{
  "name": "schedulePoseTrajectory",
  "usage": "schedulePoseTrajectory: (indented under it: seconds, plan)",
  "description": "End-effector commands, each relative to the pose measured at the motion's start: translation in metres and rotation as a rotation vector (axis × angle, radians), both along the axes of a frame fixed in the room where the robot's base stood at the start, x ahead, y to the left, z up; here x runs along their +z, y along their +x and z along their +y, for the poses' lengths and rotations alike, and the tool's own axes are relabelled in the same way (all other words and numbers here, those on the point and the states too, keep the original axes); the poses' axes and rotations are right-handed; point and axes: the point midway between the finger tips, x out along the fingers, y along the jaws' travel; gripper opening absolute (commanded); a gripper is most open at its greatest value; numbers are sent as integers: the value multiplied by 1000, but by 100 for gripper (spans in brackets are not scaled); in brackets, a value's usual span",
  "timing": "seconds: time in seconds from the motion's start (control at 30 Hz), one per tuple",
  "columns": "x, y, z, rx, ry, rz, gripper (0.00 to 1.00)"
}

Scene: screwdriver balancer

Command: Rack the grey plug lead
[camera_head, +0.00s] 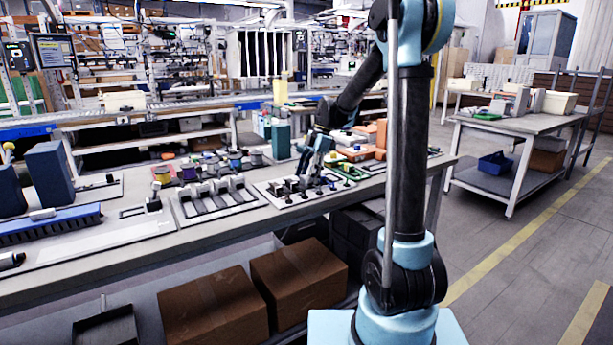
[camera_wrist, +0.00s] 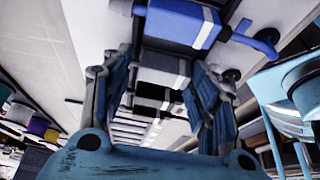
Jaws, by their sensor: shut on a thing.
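My gripper (camera_head: 308,172) is low over the pale board (camera_head: 262,191) with black fittings on the bench. In the wrist view its two blue fingers (camera_wrist: 163,78) are on either side of a grey plug with a white band (camera_wrist: 160,62), shut on it. A blue plug (camera_wrist: 182,22) with a blue lead sits just beyond the grey one, and a dark plug (camera_wrist: 152,96) shows on the near side. In the head view the gripper mostly hides the grey plug. I cannot tell whether the plug touches the board.
Left of the board is a rack with several grey slots (camera_head: 214,194). Coloured spools (camera_head: 235,160) stand behind it. A blue brush-like strip (camera_head: 50,224) and dark blue blocks (camera_head: 50,172) are further left. Orange and green items (camera_head: 362,153) crowd the right.

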Motion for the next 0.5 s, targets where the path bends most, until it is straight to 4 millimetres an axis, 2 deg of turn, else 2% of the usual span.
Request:
schedulePoseTrajectory:
  seconds: [0.1,0.13,0.2,0.23,0.5]
  plan:
    - [0,0,0,0,0,0,33]
    - [0,0,0,0,0,0,59]
    - [0,0,0,0,0,0,75]
    - [0,0,0,0,0,0,78]
    - [0,0,0,0,0,0,78]
